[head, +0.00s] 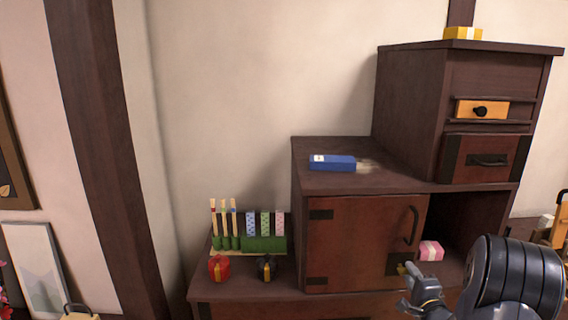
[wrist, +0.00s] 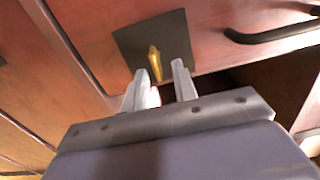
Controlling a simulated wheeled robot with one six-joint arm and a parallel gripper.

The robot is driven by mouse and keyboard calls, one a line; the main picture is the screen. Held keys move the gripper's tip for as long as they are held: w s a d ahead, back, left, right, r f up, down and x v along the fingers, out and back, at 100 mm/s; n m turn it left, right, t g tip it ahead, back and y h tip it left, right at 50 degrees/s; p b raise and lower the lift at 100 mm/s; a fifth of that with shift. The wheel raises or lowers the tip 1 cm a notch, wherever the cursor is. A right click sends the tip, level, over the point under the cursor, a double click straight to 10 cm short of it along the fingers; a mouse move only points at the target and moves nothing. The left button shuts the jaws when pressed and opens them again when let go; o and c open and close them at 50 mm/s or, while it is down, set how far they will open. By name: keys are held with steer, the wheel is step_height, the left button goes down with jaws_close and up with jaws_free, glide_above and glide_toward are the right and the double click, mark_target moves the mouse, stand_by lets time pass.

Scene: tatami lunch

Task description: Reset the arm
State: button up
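My gripper (head: 420,288) is at the lower right in the head view, in front of the lower right corner of a red-brown cabinet door (head: 358,240). In the wrist view my gripper (wrist: 159,72) has its two pale fingers apart, with a clear gap between them. A gold key-like piece (wrist: 154,62) sits on a dark square plate (wrist: 178,36) just beyond the fingertips and appears outside their grip. The gold piece also shows small in the head view (head: 402,269). My gripper holds nothing that I can see.
A black curved handle (head: 411,226) sticks out from the door. A pink box (head: 431,251) stands in the open compartment to the right. A blue box (head: 333,162) lies on the cabinet top.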

steer(key=s+b, duration=0.1)
steer(key=s, duration=1)
steer(key=w+n, duration=0.6)
steer(key=w, duration=0.1)
steer(key=w+r+n+b, duration=0.1)
steer(key=w+n, duration=0.2)
steer(key=w, duration=0.1)
steer(key=shift+a, duration=0.2)
steer(key=n, duration=0.4)
steer(key=shift+a+r+n, duration=0.2)
steer(key=shift+a+n, duration=0.05)
steer(key=shift+n, duration=0.15)
steer(key=n, duration=0.2)
steer(key=n+p, duration=0.1)
steer(key=n, duration=0.1)
steer(key=shift+a, duration=0.25)
steer(key=shift+s, duration=1.1)
